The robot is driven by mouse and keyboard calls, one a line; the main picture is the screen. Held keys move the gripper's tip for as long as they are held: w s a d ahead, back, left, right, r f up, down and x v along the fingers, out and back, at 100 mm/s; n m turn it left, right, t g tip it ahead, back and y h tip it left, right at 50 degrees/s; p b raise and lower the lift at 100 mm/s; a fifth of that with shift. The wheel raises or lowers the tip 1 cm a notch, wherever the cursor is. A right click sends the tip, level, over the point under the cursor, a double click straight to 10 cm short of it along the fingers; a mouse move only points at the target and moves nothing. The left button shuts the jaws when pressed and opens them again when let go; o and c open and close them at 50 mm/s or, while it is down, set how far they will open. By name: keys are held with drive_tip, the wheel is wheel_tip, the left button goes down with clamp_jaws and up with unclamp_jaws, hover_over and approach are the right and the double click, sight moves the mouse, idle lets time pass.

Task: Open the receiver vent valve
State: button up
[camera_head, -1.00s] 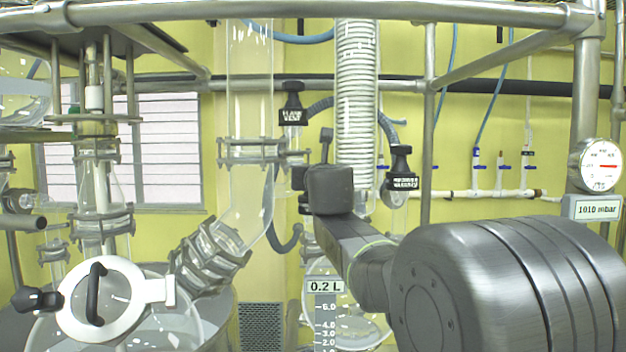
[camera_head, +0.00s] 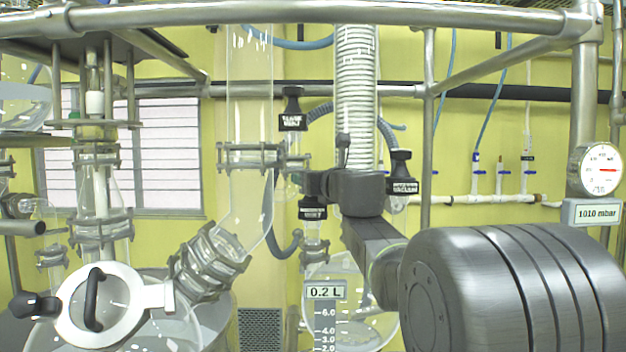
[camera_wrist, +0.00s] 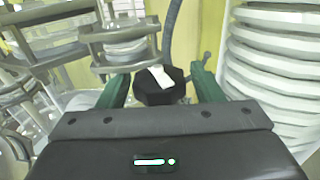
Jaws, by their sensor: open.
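The receiver vent valve (camera_head: 312,213) is a black knob with a dark label, low in the middle of the head view, above the glass receiver. My gripper (camera_head: 317,184) is at its top, so the upper part of the knob is hidden there. In the wrist view a black faceted knob (camera_wrist: 158,88) with a white strip on top lies between the two green fingers of my gripper (camera_wrist: 160,92). The fingers are open, with a gap showing on each side of the knob. I cannot tell how far the valve is turned.
The receiver vacuum valve (camera_head: 401,175) is close on the right, and another vent valve (camera_head: 292,110) is above left. The coiled glass condenser (camera_head: 357,110) rises just behind my gripper. The receiver (camera_head: 345,315) hangs below. A gauge (camera_head: 600,168) is at far right.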

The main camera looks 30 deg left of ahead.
drive_tip(key=m+t+h, duration=0.2)
drive_tip(key=shift+s+a+t+h, duration=0.1)
drive_tip(key=shift+a+t+h, duration=0.05)
drive_tip(key=shift+t+h, duration=0.2)
drive_tip(key=shift+m+t+h+p, duration=0.4)
drive_tip(key=shift+m+t+h, duration=0.55)
drive_tip(key=shift+m+h, duration=0.3)
drive_tip(key=c, duration=0.8)
drive_tip(key=shift+o, duration=0.2)
drive_tip(key=shift+d+n+g+y+b, duration=0.2)
drive_tip(key=shift+n+g+y+b, duration=0.2)
drive_tip(key=shift+n+g+y, duration=1.85)
drive_tip(key=shift+g+y, duration=0.05)
drive_tip(key=shift+y, duration=0.3)
drive_tip(key=shift+a, duration=0.1)
